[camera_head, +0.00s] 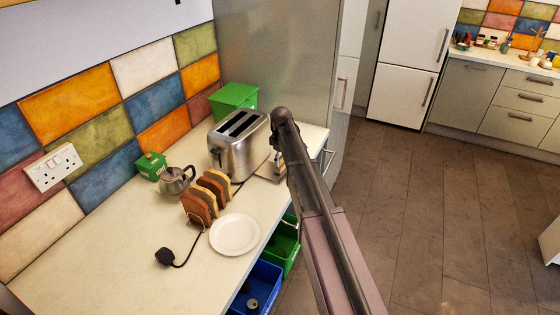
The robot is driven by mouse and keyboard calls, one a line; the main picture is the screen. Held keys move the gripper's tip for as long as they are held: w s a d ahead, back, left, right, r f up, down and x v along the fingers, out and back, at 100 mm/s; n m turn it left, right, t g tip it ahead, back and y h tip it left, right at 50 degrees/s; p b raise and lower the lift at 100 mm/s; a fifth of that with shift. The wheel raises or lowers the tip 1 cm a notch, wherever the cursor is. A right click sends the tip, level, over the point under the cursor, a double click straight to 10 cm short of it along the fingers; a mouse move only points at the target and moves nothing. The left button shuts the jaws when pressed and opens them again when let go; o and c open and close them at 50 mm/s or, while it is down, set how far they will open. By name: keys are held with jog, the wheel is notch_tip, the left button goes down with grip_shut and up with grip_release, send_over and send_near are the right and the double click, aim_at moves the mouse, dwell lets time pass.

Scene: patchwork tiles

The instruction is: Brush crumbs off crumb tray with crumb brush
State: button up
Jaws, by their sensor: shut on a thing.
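A small pale flat thing (267,175), perhaps the crumb tray, lies on the worktop (130,225) just right of the toaster (238,140). My arm passes in front of its right side. Crumbs are too small to make out. I cannot see the crumb brush. My arm rises from the bottom right to a dark joint near the toaster's right end. My gripper does not show; it seems hidden behind the arm.
A toast rack with toast (206,196), a white plate (234,235), a kettle (177,180), green boxes (151,166) and a black plug (166,257) stand around the toaster. Green (284,245) and blue (262,284) bins stand below the worktop's right edge. Floor at right is clear.

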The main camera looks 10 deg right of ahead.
jog(key=shift+s+a, duration=0.1)
dwell(0.3)
jog(key=shift+s+a+f, duration=0.1)
jog(key=shift+s+a, duration=0.5)
jog(key=shift+s, duration=0.15)
jog(key=shift+s+a, duration=0.6)
jog(key=shift+s, duration=0.15)
dwell(0.4)
notch_tip(320, 180, up, 6)
jog(key=p, duration=0.6)
dwell(0.5)
